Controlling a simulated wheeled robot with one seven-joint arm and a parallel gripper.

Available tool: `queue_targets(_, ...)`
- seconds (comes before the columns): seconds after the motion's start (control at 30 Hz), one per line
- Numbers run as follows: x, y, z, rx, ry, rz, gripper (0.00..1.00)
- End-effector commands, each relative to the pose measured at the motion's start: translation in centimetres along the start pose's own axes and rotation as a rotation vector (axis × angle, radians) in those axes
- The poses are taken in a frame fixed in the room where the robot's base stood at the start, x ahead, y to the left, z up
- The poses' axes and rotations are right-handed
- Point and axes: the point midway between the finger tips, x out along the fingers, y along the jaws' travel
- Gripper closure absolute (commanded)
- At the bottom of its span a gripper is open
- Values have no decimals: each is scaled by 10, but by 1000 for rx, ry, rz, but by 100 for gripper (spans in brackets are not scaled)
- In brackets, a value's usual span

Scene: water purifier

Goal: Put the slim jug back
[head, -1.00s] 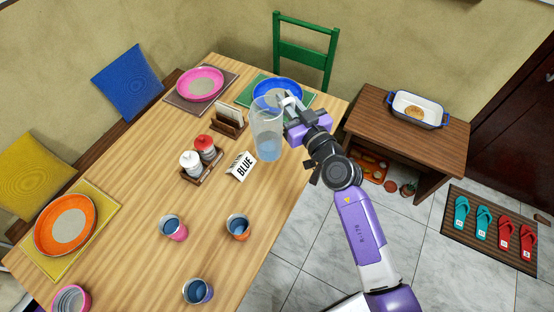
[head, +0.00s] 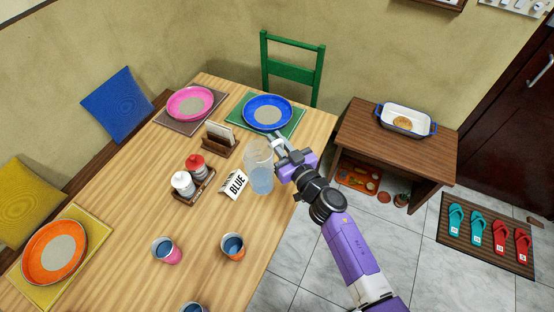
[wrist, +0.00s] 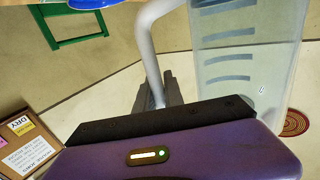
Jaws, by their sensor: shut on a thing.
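The slim jug (head: 260,172) is tall and clear, with bluish water in its lower part. It is upright over the right side of the table (head: 205,262), beside the BLUE sign (head: 235,184). I cannot tell whether its base touches the wood. My gripper (head: 281,150) is on its right side, shut on its handle. In the wrist view the jug (wrist: 245,50), with dark level marks, fills the upper right. Its pale curved handle (wrist: 147,40) runs down between my gripper's dark fingers (wrist: 157,95).
A condiment rack with red and white bottles (head: 190,178) and a napkin holder (head: 219,140) stand left of the jug. A blue plate (head: 268,112) lies behind it. Cups (head: 233,247) stand nearer me. A side table with a baking dish (head: 406,121) is at right.

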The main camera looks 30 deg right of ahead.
Motion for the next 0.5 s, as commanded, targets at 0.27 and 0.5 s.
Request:
queue_targets(0.27,1,2,42,2,3,4,100)
queue_targets(0.5,1,2,59,-1,5,3,100)
